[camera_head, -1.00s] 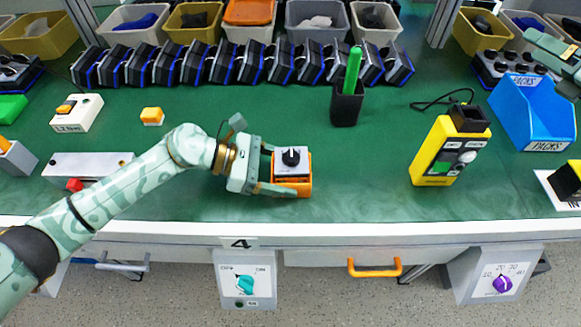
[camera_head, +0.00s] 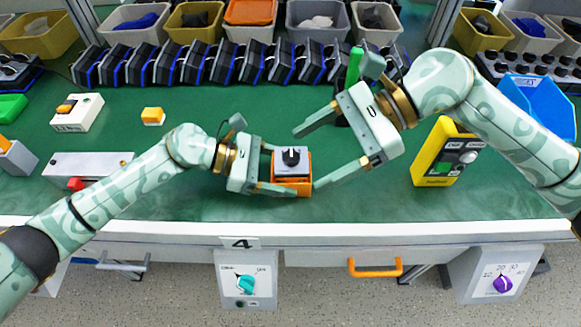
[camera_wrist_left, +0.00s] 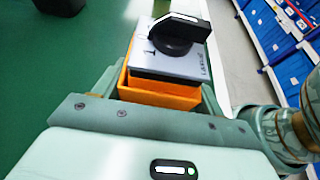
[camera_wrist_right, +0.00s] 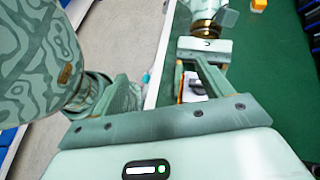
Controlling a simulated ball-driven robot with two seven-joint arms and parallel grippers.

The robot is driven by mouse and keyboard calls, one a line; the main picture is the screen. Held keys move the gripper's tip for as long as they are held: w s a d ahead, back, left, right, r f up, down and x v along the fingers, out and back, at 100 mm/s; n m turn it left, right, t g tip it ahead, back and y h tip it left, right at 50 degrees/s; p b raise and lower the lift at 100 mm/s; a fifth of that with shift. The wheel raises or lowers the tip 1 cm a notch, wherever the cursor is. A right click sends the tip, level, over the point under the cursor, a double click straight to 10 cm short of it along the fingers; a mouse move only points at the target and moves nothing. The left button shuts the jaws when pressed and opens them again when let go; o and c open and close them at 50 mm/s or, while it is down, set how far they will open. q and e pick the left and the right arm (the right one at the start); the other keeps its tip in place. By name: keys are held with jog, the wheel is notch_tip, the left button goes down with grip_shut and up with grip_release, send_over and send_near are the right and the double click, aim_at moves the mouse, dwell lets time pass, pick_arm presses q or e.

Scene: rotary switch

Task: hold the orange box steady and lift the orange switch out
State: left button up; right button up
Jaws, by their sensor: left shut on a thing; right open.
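The orange box (camera_head: 292,188) stands on the green bench near its front edge. The switch (camera_head: 291,158), a grey plate with a black knob, sits in the top of the box; both also show in the left wrist view, the knob (camera_wrist_left: 180,32) above the orange wall (camera_wrist_left: 158,94). My left gripper (camera_head: 285,171) is shut on the box from the left, one finger on its far side and one on its near side. My right gripper (camera_head: 308,160) is open and empty at the right of the box, fingers pointing left. In the right wrist view the switch (camera_wrist_right: 194,88) shows partly between the fingers.
A yellow control box (camera_head: 440,155) stands to the right. A dark cup with a green pen (camera_head: 353,70) is behind my right gripper, partly hidden. A small orange block (camera_head: 153,117) and a white switch box (camera_head: 78,112) lie left. Several black devices line the back.

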aim_at(300, 156)
jog(key=w+d+f+m+t+h, duration=0.1)
jog(key=w+d+f+m+t, duration=0.25)
jog(key=w+f, duration=0.2)
jog(key=shift+g, duration=0.45)
jog(key=shift+w+a+r+x, duration=0.1)
jog(key=shift+x, duration=1.15)
jog(key=shift+w+a+r+x, duration=0.1)
jog(key=shift+w+x, duration=0.05)
jog(key=shift+x, duration=1.1)
jog(key=shift+w+a+r+x, duration=0.1)
jog(key=shift+r+x, duration=0.05)
jog(key=shift+x, duration=1.15)
jog(key=c, duration=1)
jog(key=shift+r, duration=0.1)
